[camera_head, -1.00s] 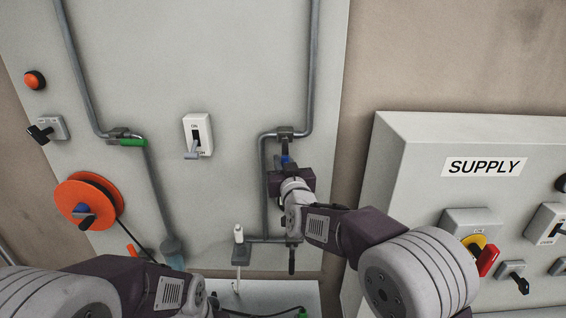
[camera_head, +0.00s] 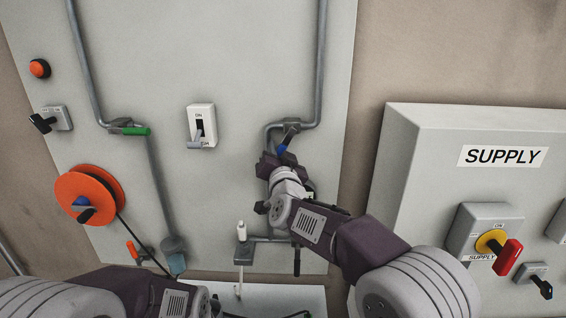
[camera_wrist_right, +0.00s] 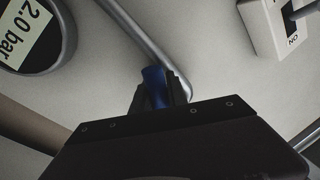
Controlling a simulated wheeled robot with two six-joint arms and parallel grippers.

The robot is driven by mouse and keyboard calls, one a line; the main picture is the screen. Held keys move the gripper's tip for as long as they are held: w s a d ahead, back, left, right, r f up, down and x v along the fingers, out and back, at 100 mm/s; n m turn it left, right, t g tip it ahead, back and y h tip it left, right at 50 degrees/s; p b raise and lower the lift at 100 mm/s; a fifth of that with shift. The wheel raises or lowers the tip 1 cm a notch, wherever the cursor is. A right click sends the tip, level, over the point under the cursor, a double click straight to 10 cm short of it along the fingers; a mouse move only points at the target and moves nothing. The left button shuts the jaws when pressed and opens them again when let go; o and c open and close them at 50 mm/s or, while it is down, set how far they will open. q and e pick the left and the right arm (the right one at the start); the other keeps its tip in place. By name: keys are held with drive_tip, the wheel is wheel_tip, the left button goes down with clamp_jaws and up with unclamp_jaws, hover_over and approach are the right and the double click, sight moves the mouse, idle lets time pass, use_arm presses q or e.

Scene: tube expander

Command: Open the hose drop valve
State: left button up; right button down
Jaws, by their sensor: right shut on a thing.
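A valve (camera_head: 292,127) sits on the grey pipe at the right of the wall panel. Its blue-tipped lever (camera_head: 282,148) slants down and to the left from the valve body. My right gripper (camera_head: 279,155) is shut on the lever's blue handle. In the right wrist view the blue handle (camera_wrist_right: 154,82) stands between the two dark fingers (camera_wrist_right: 157,95). The gripper and wrist cover the pipe below the valve. My left arm enters at the lower left, and its gripper fingers are out of sight.
Another valve with a green lever (camera_head: 135,131) is on the left pipe. A white switch (camera_head: 201,126), an orange reel (camera_head: 90,196) and a small white bottle (camera_head: 241,231) are nearby. A supply box (camera_head: 450,150) juts out at right. A round gauge (camera_wrist_right: 33,35) shows in the wrist view.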

drive_tip(key=a+r+m, duration=0.1)
drive_tip(key=m, duration=0.1)
drive_tip(key=r+m+b, duration=0.1)
drive_tip(key=m, duration=0.2)
drive_tip(key=a+r+m+t+h, duration=0.1)
drive_tip(key=m, duration=0.1)
drive_tip(key=shift+a, duration=0.35)
drive_tip(key=m, duration=0.1)
drive_tip(key=r+m, duration=0.1)
drive_tip(key=r+m+h, duration=0.1)
drive_tip(key=m, duration=0.1)
drive_tip(key=shift+s+a+t, duration=0.1)
drive_tip(key=shift+a+t, duration=0.15)
drive_tip(key=shift+t, duration=0.05)
drive_tip(key=shift+r+m+h, duration=0.3)
drive_tip(key=shift+r+m, duration=0.15)
drive_tip(key=shift+m, duration=0.35)
drive_tip(key=shift+r+m+h, duration=0.3)
drive_tip(key=shift+r+m, duration=0.1)
drive_tip(key=shift+m, duration=0.4)
drive_tip(key=shift+r, duration=0.15)
drive_tip(key=c, duration=1.5)
unclamp_jaws()
drive_tip(key=shift+c, duration=0.2)
drive_tip(key=shift+o, duration=1.2)
